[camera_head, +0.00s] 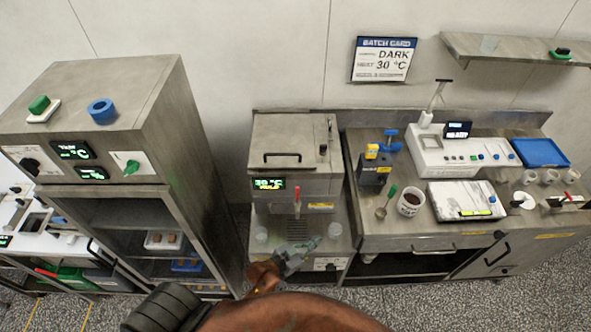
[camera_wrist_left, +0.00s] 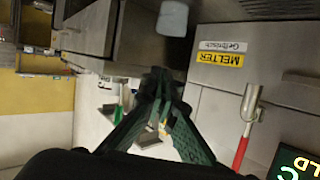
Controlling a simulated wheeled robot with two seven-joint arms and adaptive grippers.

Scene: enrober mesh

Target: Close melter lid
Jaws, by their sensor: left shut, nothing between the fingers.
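The melter (camera_head: 322,187) is a steel box in the middle of the head view, with a green-lit display (camera_head: 268,183) on its front. Its lid (camera_head: 290,132), with a dark bar handle (camera_head: 282,157), looks flat on top; I cannot tell whether it is fully seated. My left gripper (camera_head: 312,243) is shut and empty, in front of the melter and below the lid, near the drip grille. In the left wrist view, its fingers (camera_wrist_left: 160,110) show beside the melter's yellow label (camera_wrist_left: 217,59) and red-handled tap (camera_wrist_left: 240,152). My right gripper is not visible.
A tall steel cabinet (camera_head: 185,125) stands left.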

